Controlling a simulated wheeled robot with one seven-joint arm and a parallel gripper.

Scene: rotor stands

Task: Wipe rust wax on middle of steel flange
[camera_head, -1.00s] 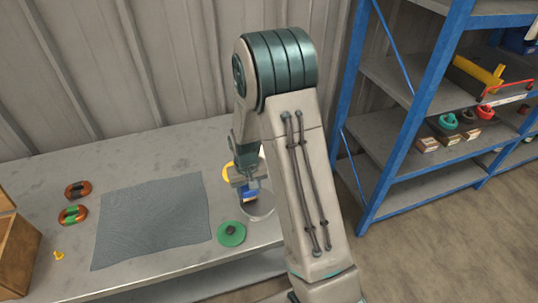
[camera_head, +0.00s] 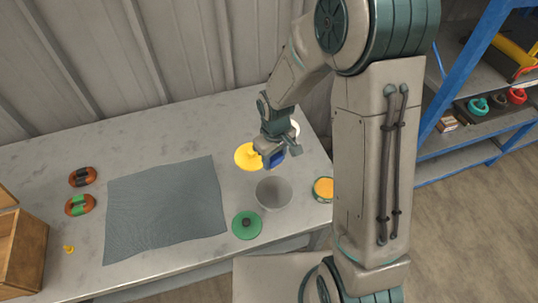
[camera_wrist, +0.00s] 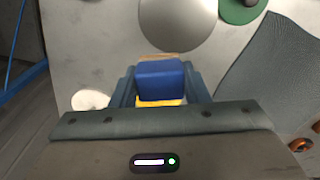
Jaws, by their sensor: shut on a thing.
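My gripper (camera_head: 272,152) is shut on a blue block (camera_head: 275,160), which also shows between the fingers in the wrist view (camera_wrist: 160,80). A tan edge shows along the block's far side. The smooth grey round piece (camera_head: 273,193), which looks like the steel flange, lies near the table's front edge; it also shows in the wrist view (camera_wrist: 178,20). The block is above the table behind the grey piece, apart from it in the picture. An open tin with orange-yellow contents (camera_head: 324,189), likely the rust wax, stands to the right. I cannot make out wax on the grey piece.
A yellow disc with a knob (camera_head: 247,156) lies just left of my gripper. A green disc with a dark knob (camera_head: 247,225) is in front. A grey mat (camera_head: 165,210) covers the table's middle. A white round thing (camera_head: 295,128) is partly hidden behind my gripper.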

